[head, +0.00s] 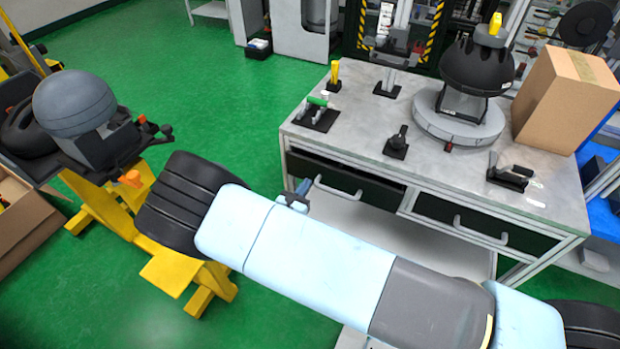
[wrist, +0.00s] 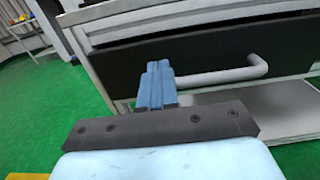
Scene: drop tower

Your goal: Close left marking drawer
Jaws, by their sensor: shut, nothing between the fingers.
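The left marking drawer (head: 375,190) has a dark green front under the left half of the grey workbench (head: 360,115). A black strip shows above its front, so it looks slightly open; how far I cannot tell. Its pale bar handle (head: 338,190) is at the middle of the front. My gripper (head: 300,188) is shut and empty, at the drawer's left part beside the handle. In the wrist view the blue fingers (wrist: 155,75) are together in front of the dark drawer front (wrist: 205,50), next to the handle (wrist: 235,74). Whether they touch it I cannot tell.
The right drawer (head: 485,218) looks shut. The benchtop holds a black dome device (head: 477,68), a cardboard box (head: 568,100) and several clamps. A yellow stand (head: 105,215) with a grey sphere (head: 74,100) is at the left.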

